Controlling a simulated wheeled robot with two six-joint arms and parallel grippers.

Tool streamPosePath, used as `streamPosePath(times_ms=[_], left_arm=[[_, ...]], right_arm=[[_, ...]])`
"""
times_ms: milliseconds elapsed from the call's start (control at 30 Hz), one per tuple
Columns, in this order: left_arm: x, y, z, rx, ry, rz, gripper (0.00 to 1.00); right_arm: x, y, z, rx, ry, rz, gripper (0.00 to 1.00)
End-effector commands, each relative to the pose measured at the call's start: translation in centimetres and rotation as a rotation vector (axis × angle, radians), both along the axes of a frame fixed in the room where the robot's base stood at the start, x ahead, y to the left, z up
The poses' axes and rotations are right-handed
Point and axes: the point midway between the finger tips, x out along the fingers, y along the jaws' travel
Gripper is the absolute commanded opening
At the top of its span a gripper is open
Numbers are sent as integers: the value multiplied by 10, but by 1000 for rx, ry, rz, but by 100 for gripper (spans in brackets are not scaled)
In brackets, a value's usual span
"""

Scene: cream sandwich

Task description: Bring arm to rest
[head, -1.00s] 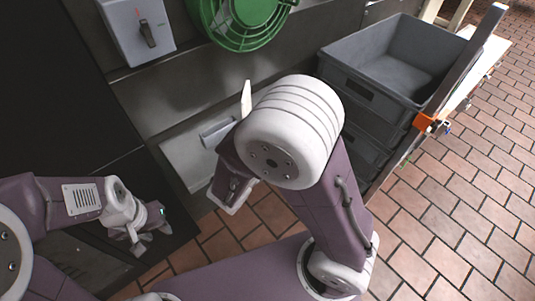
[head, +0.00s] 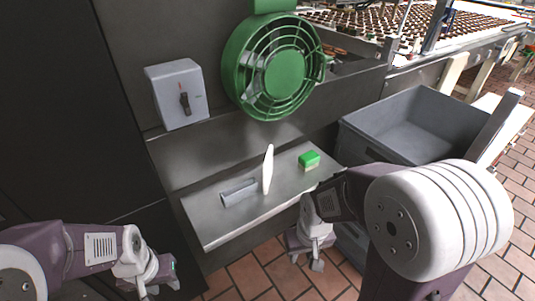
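My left gripper (head: 150,288) is at the lower left of the head view, low in front of the dark cabinet. Its fingers are small and partly cut off at the bottom edge, so its opening is unclear. My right gripper (head: 308,258) points down over the brick floor, just in front of the metal shelf (head: 215,226). Nothing shows between its fingers, which look apart. My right arm fills the lower right of the view.
A switch box (head: 177,95) and a green fan (head: 275,68) are above. Grey crates (head: 415,122) stand right. A conveyor with dark rounds (head: 400,20) lies behind.

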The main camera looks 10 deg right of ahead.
Motion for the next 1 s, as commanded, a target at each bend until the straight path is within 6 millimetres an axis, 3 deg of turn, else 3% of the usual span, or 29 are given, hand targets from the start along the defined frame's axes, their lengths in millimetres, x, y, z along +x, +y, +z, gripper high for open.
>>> streamPosePath(times_ms=[33, 167, 300, 400, 500, 1000], left_arm=[[0, 0, 34, 0, -1, 0, 36], [0, 0, 101, 0, -1, 0, 36], [1, 0, 180, 0, -2, 0, 36], [1, 0, 222, 0, -2, 0, 36], [1, 0, 237, 0, -1, 0, 36], [0, 0, 229, 0, -1, 0, 36]], right_arm=[[0, 0, 34, 0, 0, 1, 32], [0, 0, 101, 0, 0, 2, 32], [0, 0, 180, 0, 0, 2, 32], [0, 0, 222, 0, 0, 2, 32], [0, 0, 237, 0, 1, 2, 32], [0, 0, 228, 0, 2, 2, 32]])
